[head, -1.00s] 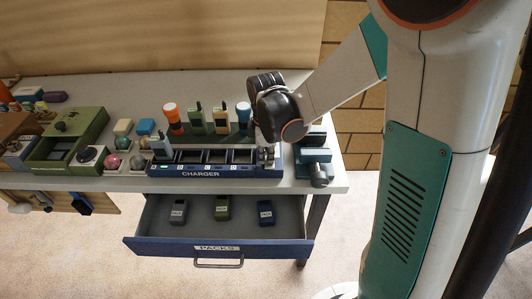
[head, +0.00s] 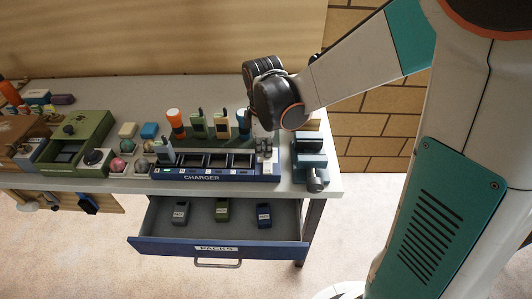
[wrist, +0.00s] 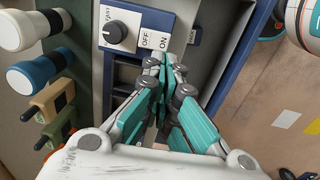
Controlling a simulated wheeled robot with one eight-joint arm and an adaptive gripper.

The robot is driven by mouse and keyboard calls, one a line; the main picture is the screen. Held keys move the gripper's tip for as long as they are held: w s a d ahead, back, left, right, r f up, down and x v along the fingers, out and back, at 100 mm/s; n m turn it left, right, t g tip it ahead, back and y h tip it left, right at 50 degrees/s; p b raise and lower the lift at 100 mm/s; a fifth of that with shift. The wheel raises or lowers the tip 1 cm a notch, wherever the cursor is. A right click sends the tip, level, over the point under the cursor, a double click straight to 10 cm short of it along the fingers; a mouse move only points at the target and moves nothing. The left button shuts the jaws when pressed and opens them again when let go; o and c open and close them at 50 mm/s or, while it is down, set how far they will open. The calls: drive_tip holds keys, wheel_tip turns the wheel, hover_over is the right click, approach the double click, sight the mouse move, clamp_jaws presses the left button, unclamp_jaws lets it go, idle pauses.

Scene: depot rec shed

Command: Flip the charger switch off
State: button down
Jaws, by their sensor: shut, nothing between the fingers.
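The blue charger (head: 201,178) sits along the front of the bench, with dark bays and small lights along its front strip. In the wrist view, its end panel (wrist: 136,18) carries a round dark knob (wrist: 115,32) and the labels OFF and ON. My gripper (wrist: 165,62) is shut and empty, fingertips close to the ON and OFF labels. In the head view, my gripper (head: 264,147) points down over the charger's right end; contact cannot be told.
A blue vise (head: 310,165) stands just right of the charger. Radios and torches (head: 209,122) stand behind it. A packs drawer (head: 218,247) hangs open below, holding three packs. A green box (head: 78,140) and several balls are to the left.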

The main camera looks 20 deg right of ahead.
sight(263, 164)
drive_tip(key=r, duration=0.2)
drive_tip(key=r+p, duration=0.1)
drive_tip(key=r, duration=0.1)
drive_tip(key=s+r, duration=0.1)
drive_tip(key=r, duration=0.1)
drive_tip(key=shift+a, duration=0.15)
drive_tip(key=shift+w+r+t+p, duration=0.2)
drive_tip(key=shift+w+t+p, duration=0.4)
drive_tip(key=shift+p, duration=0.3)
drive_tip(key=f+b, duration=0.1)
drive_tip(key=f, duration=0.3)
drive_tip(key=w+f+b, duration=0.1)
drive_tip(key=f+b, duration=0.1)
drive_tip(key=f, duration=0.3)
drive_tip(key=w+f+b, duration=0.1)
drive_tip(key=f, duration=0.3)
drive_tip(key=shift+w+d+f, duration=0.2)
drive_tip(key=shift+d+f, duration=0.2)
